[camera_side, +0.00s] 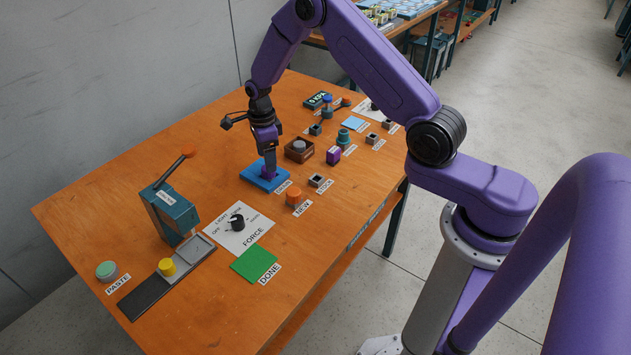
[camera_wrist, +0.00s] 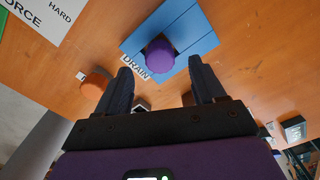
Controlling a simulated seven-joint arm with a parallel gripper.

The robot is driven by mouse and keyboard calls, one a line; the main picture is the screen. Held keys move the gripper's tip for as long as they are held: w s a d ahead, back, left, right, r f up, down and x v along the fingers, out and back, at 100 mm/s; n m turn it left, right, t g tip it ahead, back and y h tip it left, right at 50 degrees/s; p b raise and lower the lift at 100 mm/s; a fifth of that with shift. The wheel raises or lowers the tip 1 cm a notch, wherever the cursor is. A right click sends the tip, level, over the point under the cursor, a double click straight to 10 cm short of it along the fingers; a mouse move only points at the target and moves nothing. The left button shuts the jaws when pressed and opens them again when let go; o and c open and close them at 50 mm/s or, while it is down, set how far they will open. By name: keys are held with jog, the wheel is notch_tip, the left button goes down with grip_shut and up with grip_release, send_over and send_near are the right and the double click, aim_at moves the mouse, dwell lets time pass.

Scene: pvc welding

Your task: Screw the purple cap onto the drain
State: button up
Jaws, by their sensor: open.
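The purple cap (camera_wrist: 160,57) is a round piece on the blue drain plate (camera_wrist: 190,28), beside the DRAIN label. In the side view the blue drain plate (camera_side: 255,180) lies flat near the middle of the table, and the cap is mostly hidden by my fingers. My gripper (camera_side: 269,172) points down over the plate. In the wrist view my gripper (camera_wrist: 160,66) is open, one finger on each side of the cap with gaps visible. I cannot tell whether the cap is seated or threaded.
An orange knob (camera_side: 294,196) and a small dark socket (camera_side: 317,181) stand close to the right of the plate. A brown box (camera_side: 299,149) is behind it. The force dial (camera_side: 237,223), green DONE pad (camera_side: 255,264) and teal lever machine (camera_side: 170,212) stand toward the front left.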

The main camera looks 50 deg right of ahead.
notch_tip(320, 180, up, 6)
dwell(0.8)
jog(key=shift+r, duration=0.1)
jog(key=s+a+r+n, duration=0.5)
jog(key=s+a+n, duration=0.1)
jog(key=s+n, duration=0.25)
jog(key=s+a+r+n, duration=0.5)
jog(key=s+r+n, duration=0.15)
jog(key=n, duration=0.25)
jog(key=s+d+r+n, duration=0.1)
jog(key=s+d+n, duration=0.1)
jog(key=s+n, duration=0.7)
jog(key=s+d+r+n, duration=0.1)
jog(key=s+d+n, duration=0.1)
jog(key=s+n, duration=0.8)
jog(key=shift+s+d+r, duration=0.15)
jog(key=shift+s+d, duration=0.2)
jog(key=shift+s, duration=2)
